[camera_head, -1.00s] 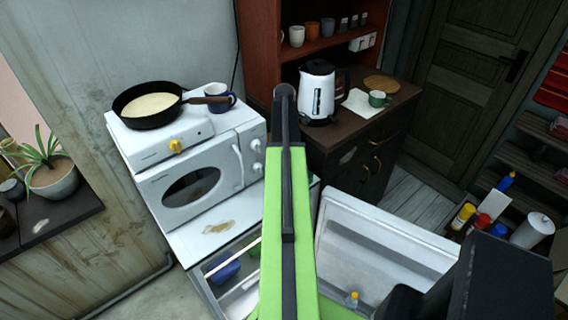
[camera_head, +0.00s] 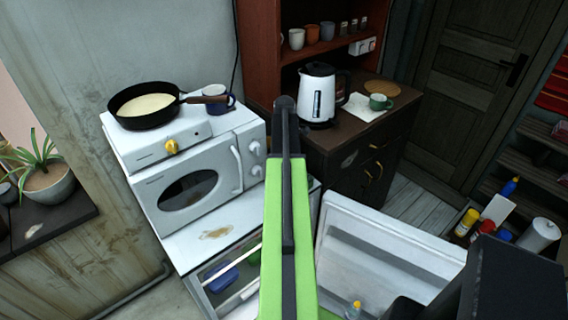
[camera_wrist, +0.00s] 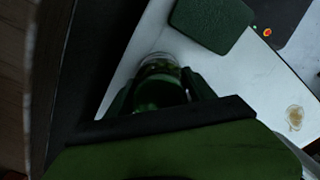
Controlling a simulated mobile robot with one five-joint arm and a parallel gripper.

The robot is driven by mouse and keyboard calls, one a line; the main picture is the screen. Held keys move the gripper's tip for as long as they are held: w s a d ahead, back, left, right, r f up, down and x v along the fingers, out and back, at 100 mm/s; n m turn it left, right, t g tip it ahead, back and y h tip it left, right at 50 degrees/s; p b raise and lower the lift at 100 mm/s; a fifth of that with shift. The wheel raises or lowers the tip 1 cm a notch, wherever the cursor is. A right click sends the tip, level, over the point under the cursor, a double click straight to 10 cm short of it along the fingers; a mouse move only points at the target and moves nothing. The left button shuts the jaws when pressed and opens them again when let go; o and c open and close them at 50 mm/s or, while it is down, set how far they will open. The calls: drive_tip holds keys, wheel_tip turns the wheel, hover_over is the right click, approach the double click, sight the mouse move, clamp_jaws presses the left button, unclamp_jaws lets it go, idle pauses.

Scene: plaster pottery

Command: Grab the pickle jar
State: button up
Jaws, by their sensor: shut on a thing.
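A glass jar with green contents and a dark green end, taken as the pickle jar (camera_wrist: 159,68), shows in the middle of the wrist view. My gripper (camera_wrist: 160,90) is shut on it, with one dark finger on each side. Part of the jar is hidden by the fingers and the wrist. In the head view my green arm reaches forward over the open fridge (camera_head: 208,245), and the jar and gripper cannot be made out there.
The fridge door (camera_head: 385,250) stands open right of my arm. A white microwave (camera_head: 190,190) sits on the fridge, with a frying pan (camera_head: 147,104) above it. A kettle (camera_head: 318,95) stands on the dark cabinet. A dark green item (camera_wrist: 212,22) lies beyond the jar.

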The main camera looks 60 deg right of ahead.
clamp_jaws()
